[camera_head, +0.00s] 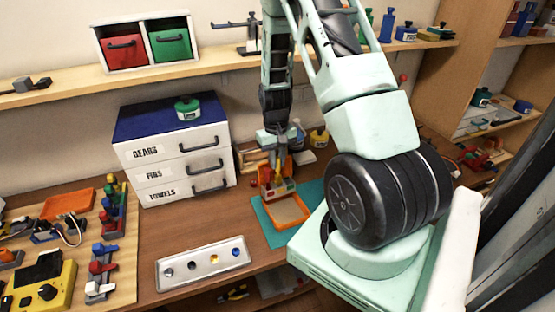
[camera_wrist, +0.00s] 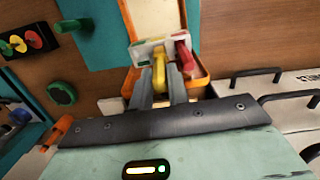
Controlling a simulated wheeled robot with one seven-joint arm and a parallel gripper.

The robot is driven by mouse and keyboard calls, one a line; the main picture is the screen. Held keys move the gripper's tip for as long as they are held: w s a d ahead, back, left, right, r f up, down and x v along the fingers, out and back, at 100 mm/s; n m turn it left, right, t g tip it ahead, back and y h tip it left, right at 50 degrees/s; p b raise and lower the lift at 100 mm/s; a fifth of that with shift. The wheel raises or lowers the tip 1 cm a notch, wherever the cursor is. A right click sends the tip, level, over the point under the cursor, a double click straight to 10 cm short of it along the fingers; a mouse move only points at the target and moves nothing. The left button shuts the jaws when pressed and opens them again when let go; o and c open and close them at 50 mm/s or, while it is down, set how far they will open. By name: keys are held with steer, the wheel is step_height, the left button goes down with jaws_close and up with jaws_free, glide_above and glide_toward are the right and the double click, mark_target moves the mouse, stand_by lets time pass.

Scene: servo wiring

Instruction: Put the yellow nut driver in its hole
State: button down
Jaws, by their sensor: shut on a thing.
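My gripper (camera_head: 278,182) points down over an open orange case (camera_head: 302,212) on a teal mat. In the wrist view the two grey fingers are shut on the yellow nut driver (camera_wrist: 159,68). It stands in or just over a pale rack (camera_wrist: 142,50) in the orange case; I cannot tell whether it is lifted. A red handle (camera_wrist: 184,56) is close to its right.
A white drawer unit (camera_head: 175,165) with a blue top stands left of my gripper. A wooden board (camera_head: 70,250) with tools and a yellow meter (camera_head: 40,292) fills the left. The bench between the drawers and the silver plate is clear. A shelf (camera_head: 180,70) runs above.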

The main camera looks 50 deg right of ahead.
steer(key=shift+s+f+b, duration=0.1)
steer(key=shift+f+b, duration=0.65)
steer(key=shift+f, duration=0.25)
stand_by(0.8)
steer(key=c, duration=0.8)
jaws_free()
steer(key=shift+a+r, duration=0.1)
steer(key=shift+w+d+r+p, duration=0.1)
steer(key=shift+w+r+p, duration=0.05)
steer(key=shift+r+p, duration=1.4)
steer(key=shift+w+d+r+p, duration=0.1)
steer(key=shift+r+p, duration=0.9)
steer(key=shift+r, duration=0.9)
steer(key=shift+a, duration=0.1)
